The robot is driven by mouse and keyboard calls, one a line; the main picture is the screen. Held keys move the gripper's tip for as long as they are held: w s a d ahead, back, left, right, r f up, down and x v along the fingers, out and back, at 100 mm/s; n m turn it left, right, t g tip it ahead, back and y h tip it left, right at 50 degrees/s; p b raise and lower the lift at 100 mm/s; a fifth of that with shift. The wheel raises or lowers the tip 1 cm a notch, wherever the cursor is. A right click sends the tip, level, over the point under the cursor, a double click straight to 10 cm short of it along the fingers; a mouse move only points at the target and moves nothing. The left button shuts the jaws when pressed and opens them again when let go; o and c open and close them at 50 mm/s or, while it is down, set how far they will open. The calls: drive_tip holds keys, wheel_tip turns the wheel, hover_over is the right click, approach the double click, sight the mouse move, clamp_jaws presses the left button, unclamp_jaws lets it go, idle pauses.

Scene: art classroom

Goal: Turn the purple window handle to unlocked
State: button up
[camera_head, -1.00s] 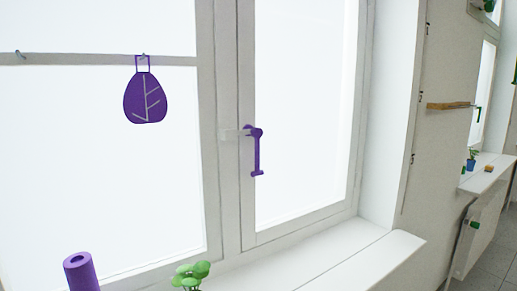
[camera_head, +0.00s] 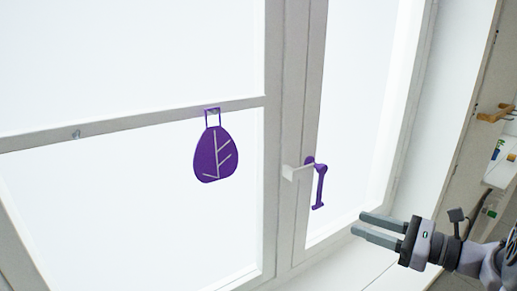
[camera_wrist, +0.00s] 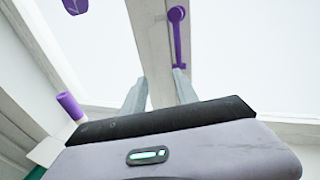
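The purple window handle (camera_head: 319,184) is on the right window sash in the head view, with its grip hanging straight down from the pivot. It also shows in the wrist view (camera_wrist: 177,40), upper middle. A white block-like catch (camera_head: 297,172) sits beside its pivot on the frame. My gripper (camera_head: 362,226) is to the right of the handle and lower, its two fingers parted and pointing left. Nothing shows between the fingers. In the wrist view the fingers (camera_wrist: 158,88) point up toward the handle, apart from each other.
A purple leaf ornament (camera_head: 215,150) hangs on the left pane from a crossbar. A purple cylinder (camera_wrist: 70,106) stands at left in the wrist view. The white sill (camera_head: 350,272) lies below the window. A wooden wall piece (camera_head: 495,113) is at far right.

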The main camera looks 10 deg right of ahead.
sight(318, 203)
drive_tip(key=w+a, duration=0.1)
drive_tip(key=w, duration=0.3)
drive_tip(key=w+a+m+t, duration=0.1)
drive_tip(key=w+a, duration=0.1)
drive_tip(key=w, duration=0.3)
drive_tip(key=w+a+r+m+t+h, duration=0.1)
drive_tip(key=w+a, duration=0.1)
drive_tip(key=w, duration=0.3)
drive_tip(key=shift+w+a, duration=0.1)
drive_tip(key=shift+w, duration=0.15)
clamp_jaws()
idle(0.8)
